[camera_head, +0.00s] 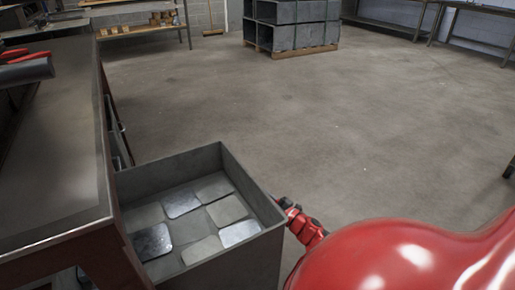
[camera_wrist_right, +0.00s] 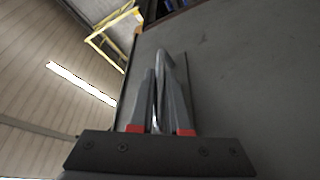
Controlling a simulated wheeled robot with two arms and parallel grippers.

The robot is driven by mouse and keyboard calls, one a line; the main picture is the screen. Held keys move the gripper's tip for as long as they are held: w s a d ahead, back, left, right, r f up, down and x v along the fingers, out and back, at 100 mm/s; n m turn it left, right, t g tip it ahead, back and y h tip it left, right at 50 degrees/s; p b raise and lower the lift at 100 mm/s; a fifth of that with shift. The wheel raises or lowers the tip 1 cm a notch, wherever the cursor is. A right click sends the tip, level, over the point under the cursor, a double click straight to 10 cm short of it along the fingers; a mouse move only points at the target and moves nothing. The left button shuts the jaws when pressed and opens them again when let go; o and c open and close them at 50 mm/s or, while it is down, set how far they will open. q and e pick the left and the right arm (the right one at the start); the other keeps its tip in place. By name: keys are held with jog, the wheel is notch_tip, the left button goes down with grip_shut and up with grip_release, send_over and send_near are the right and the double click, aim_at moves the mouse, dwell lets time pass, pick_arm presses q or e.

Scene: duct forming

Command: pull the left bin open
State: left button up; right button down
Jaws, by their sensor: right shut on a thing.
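The left bin (camera_head: 250,260) is a grey open-topped box that stands out from the side of the workbench. Several flat metal plates (camera_head: 182,204) lie on its floor. My right gripper (camera_head: 284,203) is at the outer face of the bin, partly hidden behind its rim. In the right wrist view my right gripper (camera_wrist_right: 160,85) is shut on a thin metal handle (camera_wrist_right: 165,62), against the broad grey bin face (camera_wrist_right: 235,80). My left gripper cannot be made out in these views.
The workbench (camera_head: 60,130) fills the left side, with a dark and red object (camera_head: 27,70) at its edge. Grey ducts (camera_head: 293,30) stand on a pallet (camera_head: 300,51) at the back. Shelves and tables line the walls. The concrete floor (camera_head: 330,120) beyond the bin is clear.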

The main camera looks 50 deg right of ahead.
jog(key=c, duration=0.9)
grip_release()
jog(key=shift+p+v, duration=0.75)
jog(key=shift+v, duration=7.95)
